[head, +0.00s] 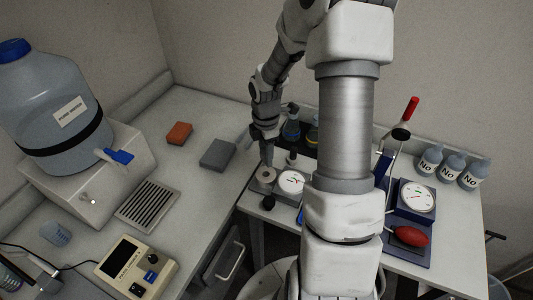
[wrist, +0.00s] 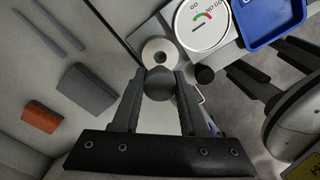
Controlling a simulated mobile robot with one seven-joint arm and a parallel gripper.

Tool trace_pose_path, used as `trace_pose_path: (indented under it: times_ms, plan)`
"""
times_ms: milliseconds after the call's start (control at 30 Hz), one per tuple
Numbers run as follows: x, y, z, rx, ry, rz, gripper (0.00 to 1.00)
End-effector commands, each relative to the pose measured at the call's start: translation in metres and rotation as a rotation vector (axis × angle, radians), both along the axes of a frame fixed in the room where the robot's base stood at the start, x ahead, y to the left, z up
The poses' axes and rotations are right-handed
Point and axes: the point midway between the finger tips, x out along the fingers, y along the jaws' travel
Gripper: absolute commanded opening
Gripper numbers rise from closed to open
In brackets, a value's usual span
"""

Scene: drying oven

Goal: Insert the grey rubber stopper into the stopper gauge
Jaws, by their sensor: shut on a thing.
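The grey rubber stopper (wrist: 158,86) shows as a dark round face between my fingertips in the wrist view. My gripper (wrist: 160,80) is shut on it. The stopper gauge has a pale round seat with a central hole (wrist: 160,52) and a white GO / NO GO dial (wrist: 203,22). In the wrist view the stopper appears just below the seat and overlaps its lower edge; I cannot tell the height gap. In the head view my gripper (head: 267,159) points down just above the gauge seat (head: 265,174), left of the dial (head: 291,182). The stopper is too small to make out there.
A black knob (wrist: 204,75) is right of the seat. A blue tray (wrist: 302,8) lies beyond the dial. An orange block (head: 179,133) and a grey block (head: 217,154) lie on the left bench. Bottles (head: 291,130) stand behind the gauge.

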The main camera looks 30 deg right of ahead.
Motion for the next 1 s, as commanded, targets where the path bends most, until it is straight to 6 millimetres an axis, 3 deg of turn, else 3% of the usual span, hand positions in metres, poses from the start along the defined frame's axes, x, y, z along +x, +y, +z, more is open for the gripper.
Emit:
trace_pose_path:
  times_ms: [67, 633, 1000]
  plan:
    - [0.0, 0.0, 0.001, 0.001, 0.001, 0.0, 0.0]
    - [0.0, 0.0, -0.046, 0.001, 0.0, 0.001, 0.0]
    - [0.0, 0.0, -0.05, 0.001, 0.0, 0.0, 0.0]
